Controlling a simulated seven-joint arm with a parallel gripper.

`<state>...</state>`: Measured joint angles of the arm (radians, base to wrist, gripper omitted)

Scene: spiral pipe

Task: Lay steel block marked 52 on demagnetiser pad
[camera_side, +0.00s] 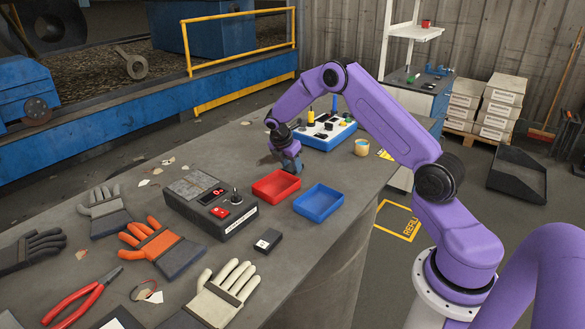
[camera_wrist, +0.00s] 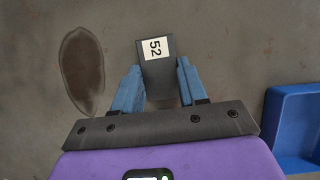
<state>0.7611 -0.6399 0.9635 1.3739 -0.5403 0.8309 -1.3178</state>
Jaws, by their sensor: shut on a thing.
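The steel block marked 52 (camera_wrist: 157,70) is dark grey with a white label, and it sits between the blue fingers of my gripper (camera_wrist: 158,88) in the wrist view. The fingers are shut on its sides. In the side view my gripper (camera_side: 291,164) points down over the bench behind the red tray. There the block is mostly hidden, and I cannot tell whether it touches the bench. The demagnetiser (camera_side: 220,214) is a dark box to the left, with a grey pad (camera_side: 190,185) on top that is bare.
A red tray (camera_side: 276,185) and a blue tray (camera_side: 318,200) stand between my gripper and the bench's near edge. A small dark labelled block (camera_side: 267,240) lies before the demagnetiser. Gloves (camera_side: 160,243) and red pliers (camera_side: 85,299) lie at the left.

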